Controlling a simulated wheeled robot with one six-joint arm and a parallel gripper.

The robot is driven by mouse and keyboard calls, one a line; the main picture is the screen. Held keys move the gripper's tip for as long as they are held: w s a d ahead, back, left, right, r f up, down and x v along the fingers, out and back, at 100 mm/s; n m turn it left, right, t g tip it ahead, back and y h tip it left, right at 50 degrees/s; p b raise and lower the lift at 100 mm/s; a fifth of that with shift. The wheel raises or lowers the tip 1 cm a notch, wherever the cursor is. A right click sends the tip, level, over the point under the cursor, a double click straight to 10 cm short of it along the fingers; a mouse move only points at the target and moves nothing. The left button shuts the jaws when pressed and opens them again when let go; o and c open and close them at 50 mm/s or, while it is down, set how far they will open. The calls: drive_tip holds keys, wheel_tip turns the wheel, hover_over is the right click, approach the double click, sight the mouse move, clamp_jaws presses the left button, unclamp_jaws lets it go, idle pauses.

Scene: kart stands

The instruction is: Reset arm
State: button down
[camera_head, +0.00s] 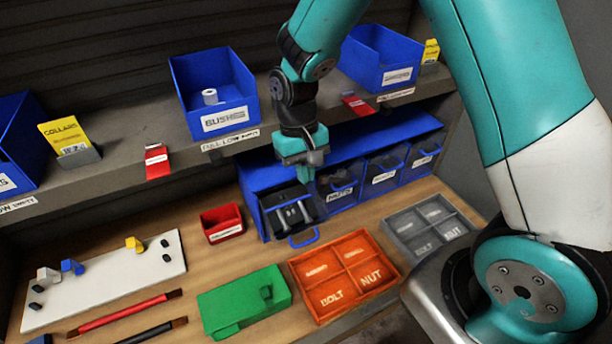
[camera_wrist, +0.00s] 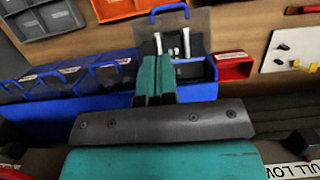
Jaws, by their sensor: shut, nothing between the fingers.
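My gripper (camera_head: 304,172) is shut and empty. It points down in front of the blue drawer cabinet (camera_head: 262,178), close above its leftmost drawer (camera_head: 318,205), which is pulled out. Bolt-like grey pieces lie in that drawer. In the wrist view my gripper's teal fingers (camera_wrist: 154,78) are together, and the open drawer with its blue handle (camera_wrist: 169,8) lies beyond them. I cannot tell whether the fingers touch the drawer. My teal and white arm reaches over from the right.
An orange tray (camera_head: 334,311) and a grey tray (camera_head: 405,222) lie on the bench, with a green box (camera_head: 222,308) and a red bin (camera_head: 240,233). Blue bins (camera_head: 243,92) stand on the shelf (camera_head: 125,178) close around my arm. A white board (camera_head: 100,292) lies at left.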

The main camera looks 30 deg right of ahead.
drive_tip(key=s+p+v, duration=0.1)
drive_tip(key=p+v, duration=0.1)
drive_tip(key=v, duration=0.4)
drive_tip(key=shift+w+r, duration=0.15)
drive_tip(key=shift+r, duration=0.05)
drive_tip(key=s+a+f+n+t+y+b, duration=0.1)
drive_tip(key=s+a+f+n+y+b, duration=0.2)
drive_tip(key=s+b, duration=0.65)
drive_tip(key=s+a+f+n+t+y+b, duration=0.15)
drive_tip(key=s+a+n+b, duration=0.25)
drive_tip(key=s+b, duration=0.55)
wheel_tip(320, 180, down, 12)
drive_tip(key=s+b, duration=0.1)
drive_tip(key=b, duration=1.2)
drive_tip(key=shift+d+f, duration=0.2)
drive_tip(key=shift+d, duration=0.25)
drive_tip(key=shift+s, duration=0.1)
